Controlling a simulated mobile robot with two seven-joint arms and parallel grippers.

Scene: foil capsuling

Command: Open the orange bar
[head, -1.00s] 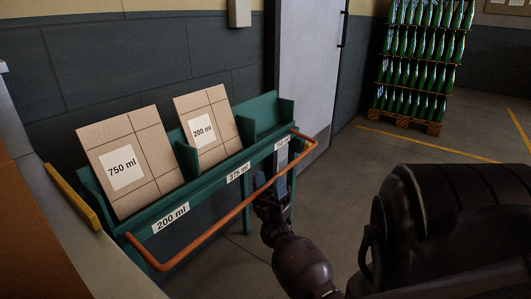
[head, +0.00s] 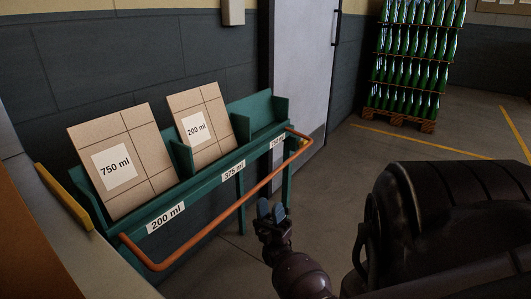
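The orange bar (head: 214,224) runs along the front of the green rack (head: 202,184). Its bent ends meet the rack at the near left and far right. The bar stands out in front of the rack and hangs a little below the label strip. My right gripper (head: 271,211) has blue fingertips and points up at the rack. It is in front of the bar, just to the right of its middle, apart from it and empty. A narrow gap shows between the fingertips. My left gripper is out of view.
Two cardboard boxes (head: 119,163), (head: 200,127) lean in the rack, labelled 750 ml and 200 ml. The far right compartment looks empty. A yellow-edged counter (head: 65,198) stands at the left. Green bottles (head: 413,65) are stacked at the back. Floor right of the rack is clear.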

